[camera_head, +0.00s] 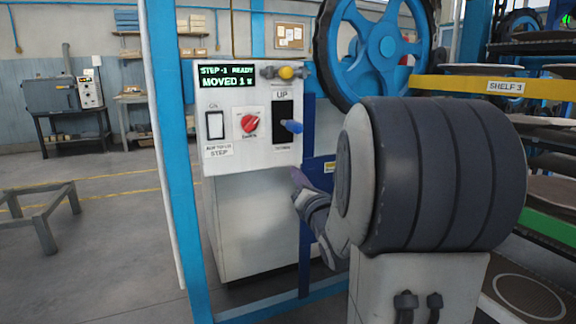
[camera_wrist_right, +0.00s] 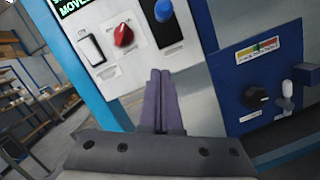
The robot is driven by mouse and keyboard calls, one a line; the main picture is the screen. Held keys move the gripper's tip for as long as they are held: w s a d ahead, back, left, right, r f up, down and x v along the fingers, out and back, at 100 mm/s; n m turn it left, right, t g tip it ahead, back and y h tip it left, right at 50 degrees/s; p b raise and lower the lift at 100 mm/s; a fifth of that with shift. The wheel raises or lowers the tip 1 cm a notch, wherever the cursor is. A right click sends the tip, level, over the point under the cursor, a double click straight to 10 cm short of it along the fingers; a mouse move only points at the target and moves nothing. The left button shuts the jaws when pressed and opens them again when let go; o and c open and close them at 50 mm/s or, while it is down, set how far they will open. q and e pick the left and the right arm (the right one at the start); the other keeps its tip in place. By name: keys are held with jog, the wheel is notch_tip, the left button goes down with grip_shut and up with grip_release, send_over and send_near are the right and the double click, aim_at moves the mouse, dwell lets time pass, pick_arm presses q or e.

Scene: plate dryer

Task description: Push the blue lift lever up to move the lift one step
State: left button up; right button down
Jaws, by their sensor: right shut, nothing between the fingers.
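The blue lift lever (camera_head: 291,126) sticks out of a black slot under the label UP, on the white control box (camera_head: 250,225). Its knob shows in the lower half of the slot. The lever also shows at the top edge of the right wrist view (camera_wrist_right: 164,11). My right gripper (camera_head: 297,176) is shut and empty, just below the lever and apart from it. Its purple fingers (camera_wrist_right: 160,74) lie together in the right wrist view, pointing toward the panel below the lever. My right arm hides part of the area right of the box. My left gripper is not in view.
The display (camera_head: 226,77) reads STEP-1 READY and MOVED 1. A red knob (camera_head: 250,123) and a white switch (camera_head: 215,125) sit left of the lever. A blue post (camera_head: 172,150) stands left of the box. Shelves and a blue wheel (camera_head: 376,45) are at right.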

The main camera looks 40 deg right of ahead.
aim_at(290, 125)
jog(key=shift+s+d, duration=0.1)
jog(key=shift+d, duration=0.05)
jog(key=w+d+r, duration=0.5)
jog(key=w, duration=0.3)
jog(key=shift+w+r, duration=0.3)
jog(key=shift+w, duration=0.1)
dwell(0.4)
